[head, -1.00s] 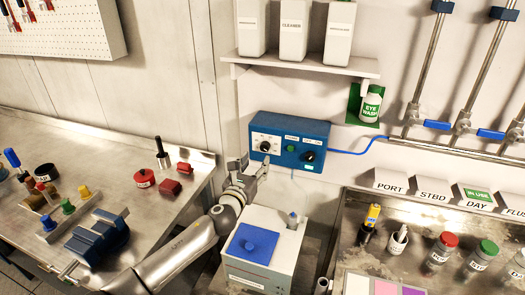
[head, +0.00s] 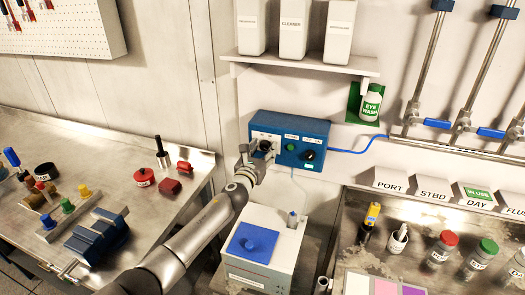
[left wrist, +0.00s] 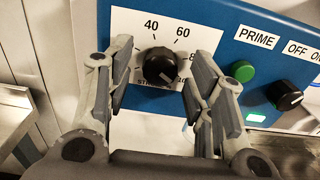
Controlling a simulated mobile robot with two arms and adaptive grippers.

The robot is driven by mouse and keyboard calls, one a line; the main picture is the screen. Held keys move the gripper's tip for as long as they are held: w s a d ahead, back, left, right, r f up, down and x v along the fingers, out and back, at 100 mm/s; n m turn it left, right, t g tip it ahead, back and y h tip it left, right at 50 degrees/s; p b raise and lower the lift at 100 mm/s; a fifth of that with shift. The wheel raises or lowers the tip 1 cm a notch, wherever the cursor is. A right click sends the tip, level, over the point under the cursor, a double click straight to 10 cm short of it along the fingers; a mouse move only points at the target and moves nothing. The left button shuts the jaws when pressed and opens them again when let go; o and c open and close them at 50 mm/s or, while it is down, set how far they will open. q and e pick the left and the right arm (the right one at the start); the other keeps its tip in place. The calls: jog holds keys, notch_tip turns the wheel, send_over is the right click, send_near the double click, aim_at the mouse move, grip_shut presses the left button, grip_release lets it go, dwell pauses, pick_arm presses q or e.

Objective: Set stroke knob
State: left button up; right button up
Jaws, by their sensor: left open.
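The stroke knob (left wrist: 161,67) is a round black knob on a white dial plate (left wrist: 128,23) with printed numbers. A light pointer mark shows on its lower right part. It sits on the left of the blue control box (head: 318,130), where the knob (head: 265,145) shows small in the head view. My left gripper (left wrist: 155,85) is open, with one finger on each side of the stroke knob. I cannot tell whether either finger touches it. In the head view my left gripper (head: 258,158) is right in front of the dial. My right gripper is not in view.
The box also has a green button (left wrist: 242,71) and a black off/on switch knob (left wrist: 288,95) to the right. A white unit with a blue lid (head: 252,243) stands below. A shelf with white bottles (head: 300,67) hangs above.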

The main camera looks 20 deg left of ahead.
pick_arm(q)
jog(key=c, duration=1)
jog(key=shift+c, duration=0.2)
jog(key=shift+n, duration=0.3)
